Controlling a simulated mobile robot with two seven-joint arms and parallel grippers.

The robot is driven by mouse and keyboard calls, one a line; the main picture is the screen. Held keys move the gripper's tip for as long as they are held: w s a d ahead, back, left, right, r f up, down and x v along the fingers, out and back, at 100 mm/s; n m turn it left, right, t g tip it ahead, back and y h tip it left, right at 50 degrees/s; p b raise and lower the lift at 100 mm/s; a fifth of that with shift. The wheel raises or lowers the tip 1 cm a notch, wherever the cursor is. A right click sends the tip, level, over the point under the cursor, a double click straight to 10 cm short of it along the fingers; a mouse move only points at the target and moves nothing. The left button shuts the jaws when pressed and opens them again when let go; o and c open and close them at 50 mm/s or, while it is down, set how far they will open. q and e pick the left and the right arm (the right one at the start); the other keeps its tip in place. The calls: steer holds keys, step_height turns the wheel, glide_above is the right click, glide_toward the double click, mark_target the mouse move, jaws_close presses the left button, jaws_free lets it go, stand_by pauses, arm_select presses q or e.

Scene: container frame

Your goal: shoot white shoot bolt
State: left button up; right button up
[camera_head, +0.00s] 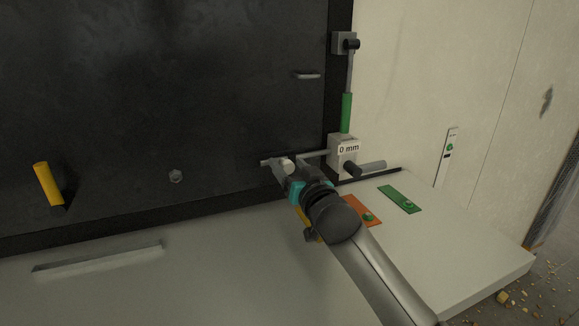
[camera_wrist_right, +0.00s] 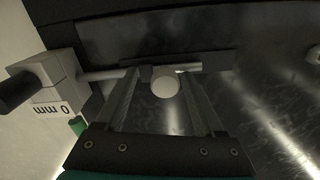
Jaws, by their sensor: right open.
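The white shoot bolt is a pale horizontal rod (camera_head: 315,154) with a round white knob (camera_head: 287,165), low on the dark panel. The rod runs into a white block (camera_head: 342,145) marked "0 mm". In the right wrist view the knob (camera_wrist_right: 165,87) lies between the two fingers, with the rod (camera_wrist_right: 102,75) crossing behind. My right gripper (camera_head: 281,168) is at the knob with its fingers open, one on each side. Whether either finger touches the knob cannot be told. My left gripper is not in view.
A green handle (camera_head: 346,113) stands on a vertical rod above the block. A yellow handle (camera_head: 48,184) sticks out at left. The pale ledge (camera_head: 200,290) below carries a long bar (camera_head: 98,259), an orange plate (camera_head: 366,214) and a green plate (camera_head: 400,199).

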steer(key=shift+s, duration=0.1)
steer(key=b+v, duration=0.1)
steer(key=v, duration=1.4)
steer(key=shift+r, duration=0.1)
